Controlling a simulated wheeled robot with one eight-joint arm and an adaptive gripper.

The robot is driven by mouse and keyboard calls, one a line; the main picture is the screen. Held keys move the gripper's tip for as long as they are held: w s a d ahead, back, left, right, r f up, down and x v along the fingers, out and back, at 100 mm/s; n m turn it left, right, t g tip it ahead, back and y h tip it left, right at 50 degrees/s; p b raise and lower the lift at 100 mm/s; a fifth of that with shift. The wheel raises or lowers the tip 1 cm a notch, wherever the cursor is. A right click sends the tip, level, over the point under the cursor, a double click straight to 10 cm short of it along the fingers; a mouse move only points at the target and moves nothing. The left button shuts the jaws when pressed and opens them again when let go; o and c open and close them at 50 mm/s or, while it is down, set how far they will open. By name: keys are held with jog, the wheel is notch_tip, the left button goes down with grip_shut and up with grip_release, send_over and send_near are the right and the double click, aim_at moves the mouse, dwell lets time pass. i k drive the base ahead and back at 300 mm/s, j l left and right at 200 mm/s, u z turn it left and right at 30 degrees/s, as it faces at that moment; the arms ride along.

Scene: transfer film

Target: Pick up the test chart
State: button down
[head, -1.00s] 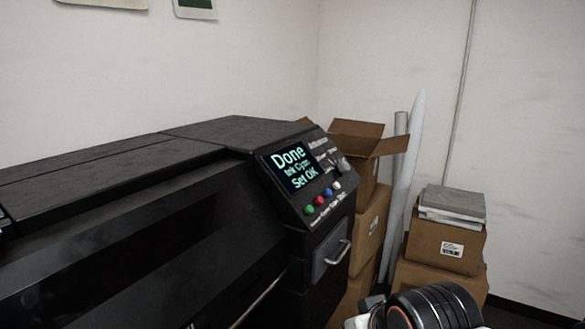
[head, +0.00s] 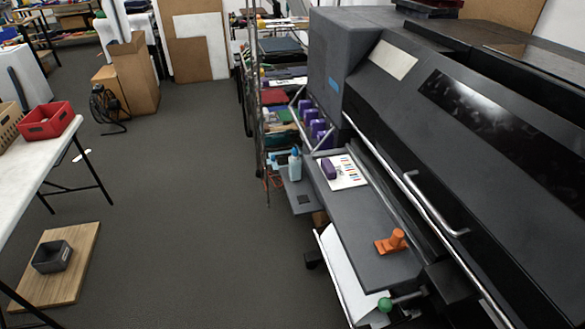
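A white sheet with small coloured patches, which looks like the test chart (head: 347,180), lies on the grey front shelf of the large black printer (head: 420,130) in the head view. A purple block (head: 328,168) sits on or against the sheet's left part and hides some of it. My gripper is not in view, so I cannot see what it holds.
A pale blue bottle (head: 295,165) stands left of the chart. A white table (head: 40,150) with a red crate (head: 46,121) is at left; the grey floor (head: 190,220) between is open.

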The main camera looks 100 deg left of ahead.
aim_at(341, 172)
jog(key=u, duration=3.1)
jog(key=i+j+z, duration=0.1)
jog(key=j, duration=0.25)
jog(key=i+j+z, duration=0.15)
jog(key=i+j, duration=0.15)
jog(key=i+j+z, duration=0.1)
jog(key=j, duration=0.35)
jog(key=i, duration=0.1)
